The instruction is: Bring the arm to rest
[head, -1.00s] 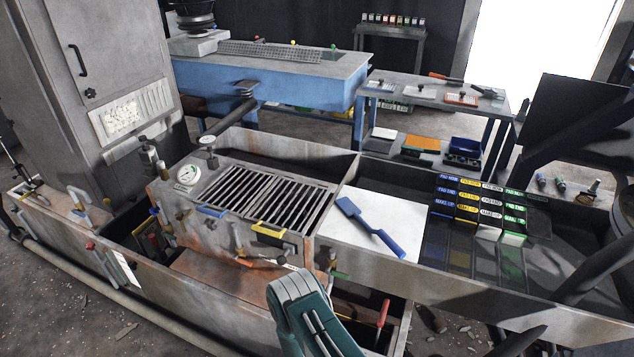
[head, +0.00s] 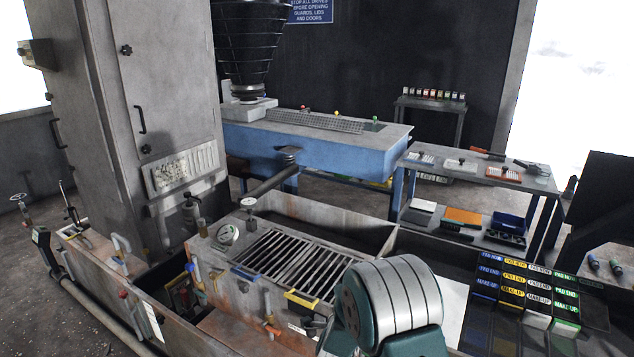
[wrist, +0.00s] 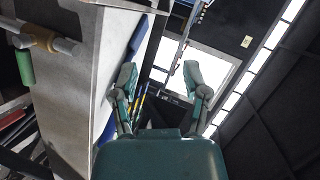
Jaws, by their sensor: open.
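My gripper (wrist: 160,72) shows in the wrist view with its two green and grey fingers spread apart and nothing between them. In the head view the fingers are out of sight. A thick green and grey banded part of my arm (head: 390,305) stands in the lower middle of the head view, in front of the slotted screen deck (head: 292,262) and the white board (head: 453,305). It hides most of the board. The blue scoop is not visible in the head view.
A grey cabinet (head: 165,110) stands at the left. A blue bench (head: 325,150) and a grey shelf table (head: 480,175) are behind the machine. Labelled coloured bins (head: 530,285) are at the right. In the wrist view a pale grey panel (wrist: 75,100) lies left of the fingers.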

